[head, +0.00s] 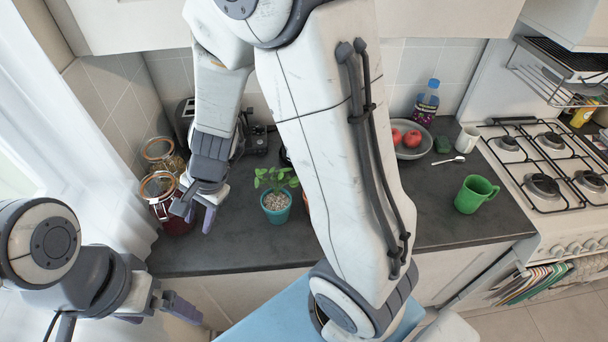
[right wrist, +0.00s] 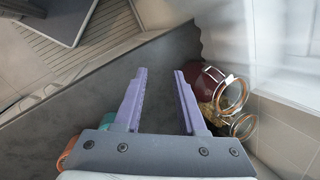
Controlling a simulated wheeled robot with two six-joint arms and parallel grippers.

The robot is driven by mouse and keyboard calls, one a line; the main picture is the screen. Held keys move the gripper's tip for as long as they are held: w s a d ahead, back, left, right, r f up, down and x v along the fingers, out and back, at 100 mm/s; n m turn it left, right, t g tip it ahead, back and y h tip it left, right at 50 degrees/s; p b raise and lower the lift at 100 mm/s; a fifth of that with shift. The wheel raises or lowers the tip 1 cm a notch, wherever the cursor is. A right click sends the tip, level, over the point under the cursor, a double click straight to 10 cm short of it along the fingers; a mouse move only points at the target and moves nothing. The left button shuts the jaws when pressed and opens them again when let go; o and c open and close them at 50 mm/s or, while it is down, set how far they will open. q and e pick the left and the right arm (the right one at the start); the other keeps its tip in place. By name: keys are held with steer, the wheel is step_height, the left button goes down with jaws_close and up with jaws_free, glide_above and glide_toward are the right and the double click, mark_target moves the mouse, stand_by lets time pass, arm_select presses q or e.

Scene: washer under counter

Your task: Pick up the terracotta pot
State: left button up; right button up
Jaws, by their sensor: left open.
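The terracotta pot (head: 305,201) is mostly hidden behind my right arm in the head view; only a thin orange sliver shows beside the teal pot. In the right wrist view an orange-brown rim, likely the terracotta pot (right wrist: 67,154), shows at the lower left, partly covered by the gripper body. My right gripper (head: 194,213) is open and empty over the counter, left of the pots and close to the jars. Its two purple fingers stand apart in the right wrist view (right wrist: 157,80). My left gripper (head: 160,308) is open, low in front of the counter edge.
A teal pot (head: 276,215) with a green plant stands beside the terracotta pot. Two glass jars (head: 172,217) stand at the left. A fruit bowl (head: 412,151), green mug (head: 474,194) and stove (head: 545,165) are to the right. The counter's front strip is clear.

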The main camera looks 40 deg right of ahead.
steer(key=w+d+f+m+h+p, duration=0.2)
steer(key=d+f+m, duration=0.1)
steer(key=d+m, duration=0.6)
steer(key=w+d+f+m+h+p, duration=0.25)
steer(key=d+m, duration=0.45)
steer(key=d, duration=0.4)
arm_select(q)
step_height(320, 180, up, 8)
steer(key=p, duration=0.2)
arm_select(e)
steer(key=s+d+f+m+b, duration=0.1)
steer(key=s+d+f+m, duration=0.1)
steer(key=f, duration=0.1)
steer(key=s+d+f+m+g+b, duration=0.1)
steer(key=s+d+f+m+b, duration=0.1)
steer(key=d+f, duration=0.1)
steer(key=s+d+f+m+g+b, duration=0.1)
steer(key=s+d+f, duration=0.1)
steer(key=shift+d+f+m+h+b, duration=0.2)
steer(key=shift+f+m+h+b, duration=0.05)
steer(key=shift+f+m+b, duration=0.15)
steer(key=f+b, duration=0.4)
steer(key=f, duration=0.1)
steer(key=shift+d+f, duration=0.2)
steer(key=shift+d, duration=0.2)
arm_select(q)
step_height(320, 180, down, 9)
steer(key=shift+d+r, duration=0.15)
steer(key=shift+d, duration=0.05)
